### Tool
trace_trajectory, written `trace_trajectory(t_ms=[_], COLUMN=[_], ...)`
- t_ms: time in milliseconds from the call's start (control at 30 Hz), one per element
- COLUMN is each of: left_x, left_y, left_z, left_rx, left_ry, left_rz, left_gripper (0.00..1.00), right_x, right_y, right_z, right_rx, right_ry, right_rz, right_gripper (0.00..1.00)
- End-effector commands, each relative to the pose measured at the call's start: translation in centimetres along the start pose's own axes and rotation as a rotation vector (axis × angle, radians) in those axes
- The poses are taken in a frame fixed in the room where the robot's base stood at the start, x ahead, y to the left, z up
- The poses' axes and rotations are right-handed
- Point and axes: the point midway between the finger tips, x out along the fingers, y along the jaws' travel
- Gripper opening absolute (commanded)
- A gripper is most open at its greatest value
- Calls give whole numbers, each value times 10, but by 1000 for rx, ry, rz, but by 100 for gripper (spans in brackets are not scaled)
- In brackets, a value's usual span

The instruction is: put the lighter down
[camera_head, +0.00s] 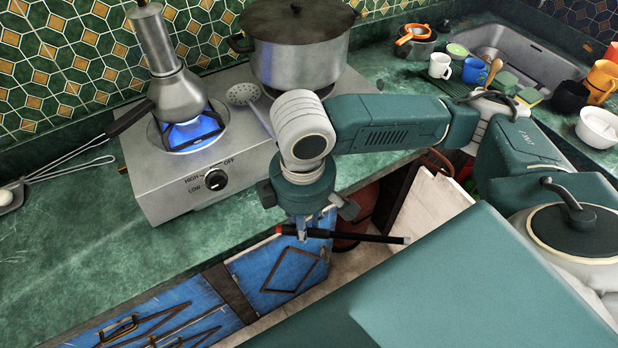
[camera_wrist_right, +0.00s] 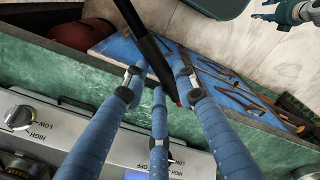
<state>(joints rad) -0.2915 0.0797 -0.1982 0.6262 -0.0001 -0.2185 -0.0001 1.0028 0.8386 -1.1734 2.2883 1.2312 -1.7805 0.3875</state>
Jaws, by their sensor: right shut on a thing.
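The lighter (camera_head: 365,237) is a thin black rod with a red end at left and a pale tip at right. My right gripper (camera_head: 302,232) is shut on it near the red end, out past the hotplate's front edge and above the blue cabinet front. In the right wrist view the black lighter (camera_wrist_right: 148,48) runs between the blue fingers of my right gripper (camera_wrist_right: 160,88). In the upper right of that view, a teal and grey part looks like my left gripper (camera_wrist_right: 292,12); its fingers are too small to judge.
The steel gas hotplate (camera_head: 160,196) has a blue flame (camera_head: 190,130) burning under a metal coffee pot (camera_head: 178,95). A large lidded pot (camera_head: 298,62) stands at its right, with a slotted spoon (camera_head: 243,95) beside it. The green counter (camera_head: 80,245) is clear at front left.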

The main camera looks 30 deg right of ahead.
Motion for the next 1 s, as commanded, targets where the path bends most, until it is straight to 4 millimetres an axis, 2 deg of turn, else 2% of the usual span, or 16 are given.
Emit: trace_trajectory(t_ms=[33, 200, 367, 467, 567, 1000], left_x=[0, 0, 0, -1, -5, -26], left_y=[1, 2, 3, 3, 3, 2], left_z=[4, 15, 20, 19, 18, 4], left_rx=[0, 0, 0, 0, 1, 2], left_ry=[-6, -21, -29, -28, -26, -9], left_rz=[1, 2, 3, 3, 3, 2], left_gripper=[51, 51, 51, 51, 51, 51], right_x=[13, 40, 52, 54, 53, 55], right_y=[-10, -24, -30, -25, -10, 82], right_z=[0, 2, 5, 1, -11, -83], right_rx=[-122, -454, -615, -650, -655, -654], right_ry=[-4, -4, -6, -7, -6, -6], right_rz=[-15, -26, -31, -31, -29, -32], right_gripper=[0, 0, 0, 0, 0, 0])
